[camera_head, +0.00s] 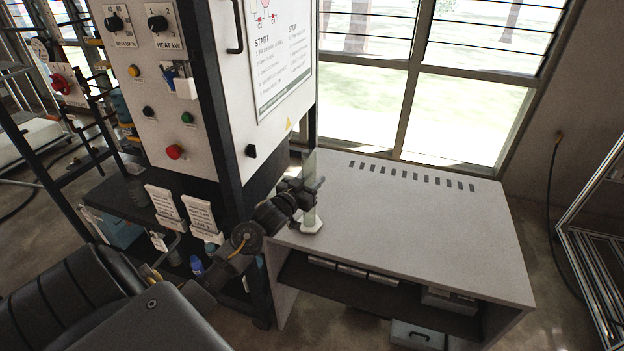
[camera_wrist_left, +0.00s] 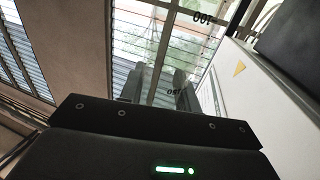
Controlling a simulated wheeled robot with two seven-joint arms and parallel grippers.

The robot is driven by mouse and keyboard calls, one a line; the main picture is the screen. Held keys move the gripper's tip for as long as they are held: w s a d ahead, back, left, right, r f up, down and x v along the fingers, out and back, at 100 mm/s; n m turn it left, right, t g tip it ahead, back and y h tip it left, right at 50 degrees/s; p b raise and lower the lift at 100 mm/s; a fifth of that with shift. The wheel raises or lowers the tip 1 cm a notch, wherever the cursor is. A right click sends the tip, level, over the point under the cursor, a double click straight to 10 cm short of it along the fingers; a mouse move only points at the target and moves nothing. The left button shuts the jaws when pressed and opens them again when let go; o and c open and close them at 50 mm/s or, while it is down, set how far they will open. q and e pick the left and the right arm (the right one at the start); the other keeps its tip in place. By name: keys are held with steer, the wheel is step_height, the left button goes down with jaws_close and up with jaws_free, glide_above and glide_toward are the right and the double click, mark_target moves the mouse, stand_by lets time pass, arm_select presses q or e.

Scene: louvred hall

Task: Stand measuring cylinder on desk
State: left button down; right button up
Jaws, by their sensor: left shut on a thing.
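The measuring cylinder (camera_head: 309,212) is a clear upright tube with a white foot, at the left front corner of the grey desk (camera_head: 420,215). Its foot appears at the desk surface; I cannot tell whether it touches. My left gripper (camera_head: 312,190) is shut on the cylinder's tube above the foot. In the left wrist view, the fingers (camera_wrist_left: 163,90) are around the clear tube, and printed marks such as 100 show on the glass. My right gripper is not in view.
A tall control cabinet (camera_head: 220,110) with knobs and buttons stands close left of the desk. The desk top is otherwise bare, with a row of slots at the back. A shelf (camera_head: 360,280) below holds boxes. A metal frame (camera_head: 600,220) stands at the right.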

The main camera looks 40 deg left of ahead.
arm_select(q)
steer(key=shift+f, duration=0.2)
steer(key=c, duration=1)
jaws_free()
steer(key=shift+r, duration=0.25)
steer(key=s, duration=0.4)
steer(key=s+b, duration=0.1)
steer(key=s, duration=0.3)
steer(key=s+d, duration=0.1)
steer(key=s, duration=0.3)
steer(key=shift+b, duration=0.3)
steer(key=shift+f, duration=0.15)
